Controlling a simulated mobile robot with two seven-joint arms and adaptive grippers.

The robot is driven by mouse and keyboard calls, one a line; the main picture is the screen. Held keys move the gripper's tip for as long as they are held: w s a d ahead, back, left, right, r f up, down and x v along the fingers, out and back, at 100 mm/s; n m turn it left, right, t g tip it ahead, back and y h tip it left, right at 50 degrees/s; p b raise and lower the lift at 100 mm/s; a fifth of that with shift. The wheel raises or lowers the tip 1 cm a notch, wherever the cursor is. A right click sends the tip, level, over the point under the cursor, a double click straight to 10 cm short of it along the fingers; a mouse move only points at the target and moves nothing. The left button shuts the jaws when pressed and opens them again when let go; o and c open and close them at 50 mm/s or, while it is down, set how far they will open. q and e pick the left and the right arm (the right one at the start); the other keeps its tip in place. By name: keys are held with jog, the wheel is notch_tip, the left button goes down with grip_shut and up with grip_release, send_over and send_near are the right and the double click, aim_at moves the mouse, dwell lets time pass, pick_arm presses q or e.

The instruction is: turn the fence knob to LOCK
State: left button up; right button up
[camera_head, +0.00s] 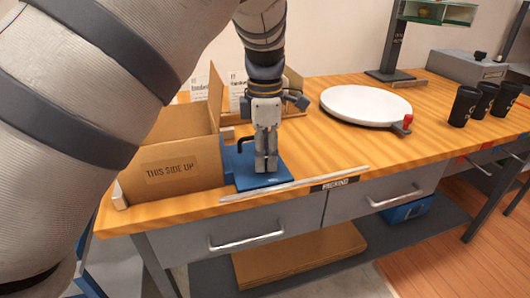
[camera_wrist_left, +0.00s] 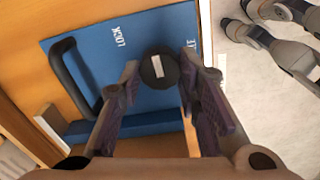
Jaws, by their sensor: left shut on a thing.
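The blue fence base (camera_head: 270,181) lies at the table's front edge, beside the cardboard box. In the left wrist view its blue plate (camera_wrist_left: 100,70) bears a white LOCK label (camera_wrist_left: 118,37) and a second label at the right, partly hidden by a finger. The fence knob (camera_wrist_left: 158,71) is round and black with a short white mark running roughly up and down the picture, not toward LOCK. My left gripper (camera_head: 266,168) points down over the base, shut on the knob, one finger each side. The knob is hidden in the head view.
An open cardboard box (camera_head: 170,168) stands close left of the gripper. A black bent handle (camera_wrist_left: 70,75) rises from the plate. A white round turntable (camera_head: 365,104) and several black cups (camera_head: 465,105) stand to the right. Grey gripper-like parts, probably my right gripper (camera_wrist_left: 248,20), show over the floor.

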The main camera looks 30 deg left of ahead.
pick_arm(q)
jog(key=n, duration=0.5)
jog(key=shift+n, duration=0.4)
dwell(0.4)
jog(key=o, duration=1.1)
jog(key=shift+o, duration=0.2)
notch_tip(320, 180, up, 12)
